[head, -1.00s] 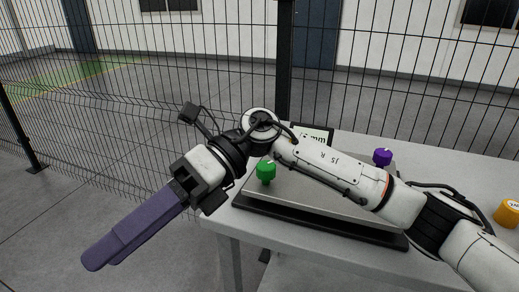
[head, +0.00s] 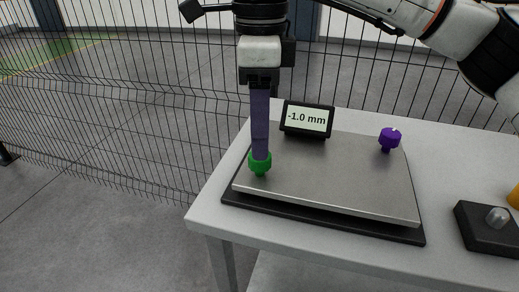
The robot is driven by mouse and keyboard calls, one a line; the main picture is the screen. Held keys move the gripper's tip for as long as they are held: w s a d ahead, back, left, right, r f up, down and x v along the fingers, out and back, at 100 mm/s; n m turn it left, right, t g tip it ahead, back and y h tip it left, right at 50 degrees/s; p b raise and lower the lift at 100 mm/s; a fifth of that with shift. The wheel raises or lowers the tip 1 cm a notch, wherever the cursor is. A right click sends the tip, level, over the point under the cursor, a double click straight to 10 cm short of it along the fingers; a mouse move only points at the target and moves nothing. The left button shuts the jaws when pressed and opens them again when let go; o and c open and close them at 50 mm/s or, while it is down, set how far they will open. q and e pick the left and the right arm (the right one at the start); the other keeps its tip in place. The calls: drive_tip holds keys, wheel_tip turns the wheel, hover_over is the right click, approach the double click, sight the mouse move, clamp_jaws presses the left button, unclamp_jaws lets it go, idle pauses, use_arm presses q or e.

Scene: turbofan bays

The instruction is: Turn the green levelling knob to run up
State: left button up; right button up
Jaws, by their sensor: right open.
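The green knob (head: 260,169) stands at the near left corner of the grey levelling plate (head: 330,185). My right gripper (head: 260,155) points straight down over the knob, its purple fingers reaching the knob's top. The jaws are open; the fingers hide the knob's upper part, so I cannot tell whether they touch it. A small display (head: 307,119) behind the plate reads "-1.0 mm". A purple knob (head: 390,138) stands at the plate's far right corner. My left gripper is not in view.
The plate lies on a black base (head: 320,219) on a light grey table (head: 222,207). A dark box with a metal toggle (head: 485,227) sits at the right, beside a partly seen orange item (head: 514,197). A wire mesh fence (head: 130,130) runs behind.

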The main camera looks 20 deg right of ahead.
sight(260, 164)
drive_tip(key=shift+f, duration=2.3)
drive_tip(key=shift+c, duration=0.5)
drive_tip(key=c, duration=1)
drive_tip(key=n+p, duration=0.1)
drive_tip(key=n, duration=0.3)
drive_tip(key=shift+r, duration=0.1)
drive_tip(key=shift+n, duration=0.9)
drive_tip(key=o, duration=1.1)
